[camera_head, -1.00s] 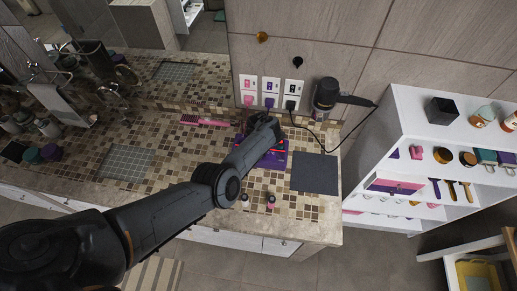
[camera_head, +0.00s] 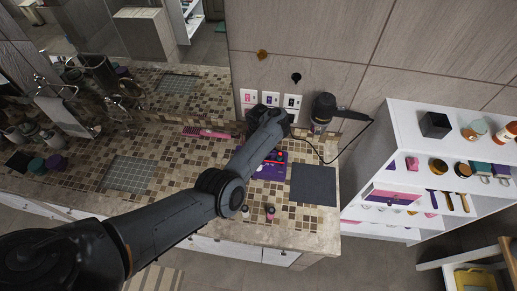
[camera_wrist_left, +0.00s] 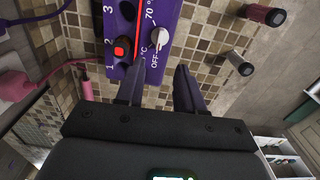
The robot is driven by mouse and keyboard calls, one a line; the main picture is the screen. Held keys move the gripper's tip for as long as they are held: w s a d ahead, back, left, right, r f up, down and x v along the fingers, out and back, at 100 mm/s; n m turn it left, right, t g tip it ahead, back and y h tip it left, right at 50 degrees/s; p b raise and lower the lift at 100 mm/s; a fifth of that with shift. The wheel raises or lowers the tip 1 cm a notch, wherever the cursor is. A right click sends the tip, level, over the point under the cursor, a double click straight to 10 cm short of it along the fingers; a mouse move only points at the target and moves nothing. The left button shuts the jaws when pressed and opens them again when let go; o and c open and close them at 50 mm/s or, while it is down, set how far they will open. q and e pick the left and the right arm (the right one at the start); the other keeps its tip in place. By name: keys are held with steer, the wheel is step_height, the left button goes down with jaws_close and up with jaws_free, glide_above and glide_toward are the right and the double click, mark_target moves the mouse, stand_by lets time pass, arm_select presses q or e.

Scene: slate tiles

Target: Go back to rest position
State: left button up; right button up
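My left arm comes in from the left over the tiled counter (camera_head: 165,150), and its wrist (camera_head: 270,118) is near the wall below the outlets. Its fingers are hidden in the head view. In the left wrist view the left gripper (camera_wrist_left: 158,75) is open, with nothing held between its two fingers. A purple device (camera_wrist_left: 145,20) with a lit red switch, a white knob and an OFF mark lies just beyond the fingertips. In the head view the device (camera_head: 270,168) is partly covered by my arm. My right gripper is in neither view.
A dark hair dryer (camera_head: 323,108) hangs on the wall with its cord looping down. A grey mat (camera_head: 313,185) and two small bottles (camera_head: 270,212) are on the counter. A pink comb (camera_head: 205,133) lies near the wall. A white shelf (camera_head: 385,135) stands at right.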

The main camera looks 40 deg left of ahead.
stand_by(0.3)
arm_select(q)
steer(key=s+a+f+m+t+y+p, duration=0.1)
steer(key=s+a+m+t+y+p, duration=0.15)
steer(key=s+m, duration=0.75)
steer(key=s+d+r+m+h, duration=0.1)
steer(key=s+d+r+m, duration=0.4)
steer(key=s+d+m, duration=0.3)
steer(key=s+d+r+m+t+h+p, duration=0.1)
steer(key=s+d+r+m, duration=0.5)
steer(key=s, duration=0.6)
steer(key=d+m, duration=0.2)
steer(key=d, duration=0.1)
steer(key=shift+r+h, duration=0.2)
steer(key=shift+h, duration=0.15)
